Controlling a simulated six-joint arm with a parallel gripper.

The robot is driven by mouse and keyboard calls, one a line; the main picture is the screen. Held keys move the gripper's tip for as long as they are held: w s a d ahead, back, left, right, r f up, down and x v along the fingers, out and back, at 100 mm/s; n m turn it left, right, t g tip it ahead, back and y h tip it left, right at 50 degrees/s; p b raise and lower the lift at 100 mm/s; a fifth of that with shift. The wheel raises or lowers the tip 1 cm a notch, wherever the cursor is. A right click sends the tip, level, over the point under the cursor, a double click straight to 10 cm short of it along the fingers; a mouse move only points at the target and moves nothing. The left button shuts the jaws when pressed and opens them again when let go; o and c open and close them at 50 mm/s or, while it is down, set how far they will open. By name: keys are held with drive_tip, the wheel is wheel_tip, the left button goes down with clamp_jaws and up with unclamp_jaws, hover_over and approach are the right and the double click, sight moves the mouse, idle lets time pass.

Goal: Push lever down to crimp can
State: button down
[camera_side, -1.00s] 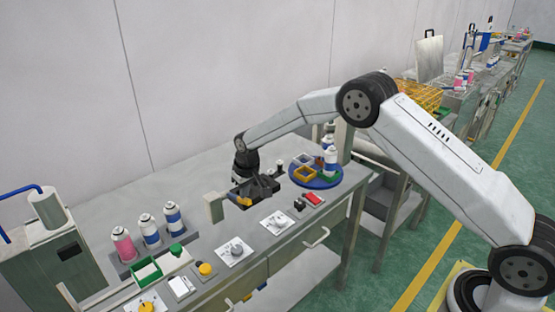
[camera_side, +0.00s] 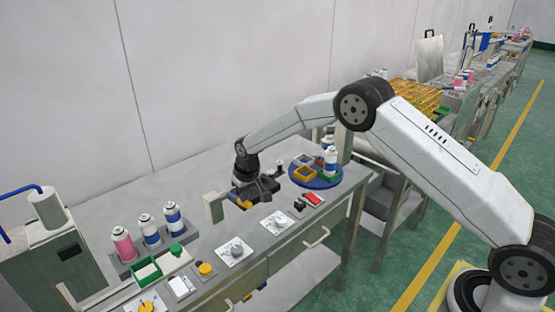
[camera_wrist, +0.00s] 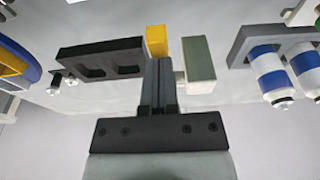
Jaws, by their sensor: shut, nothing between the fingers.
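My gripper (camera_wrist: 158,66) is shut and empty in the wrist view. Its fingertips are close to a small yellow block (camera_wrist: 156,40), between a black piece with two recesses (camera_wrist: 100,58) and a grey-green upright block (camera_wrist: 198,65). In the side view, the yellow block (camera_side: 243,204) is beside the pale upright block (camera_side: 213,207), below my gripper. I cannot tell which part is the lever, nor whether the fingers touch anything. Cans with pink or blue bands stand in a rack, such as this blue-banded can (camera_side: 173,219). No can shows clearly under my gripper.
A blue round tray (camera_side: 317,183) with a can and square frames is right of my gripper. Knobs and buttons, such as a red one (camera_side: 314,199), line the grey bench's front edge. A machine (camera_side: 55,250) with a white cylinder stands at the left.

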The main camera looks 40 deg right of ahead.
sight(246, 205)
drive_tip(key=shift+f, duration=2.2)
idle(1.1)
drive_tip(key=shift+r, duration=5.15)
wheel_tip(246, 205, up, 5)
drive_tip(key=shift+s, duration=0.1)
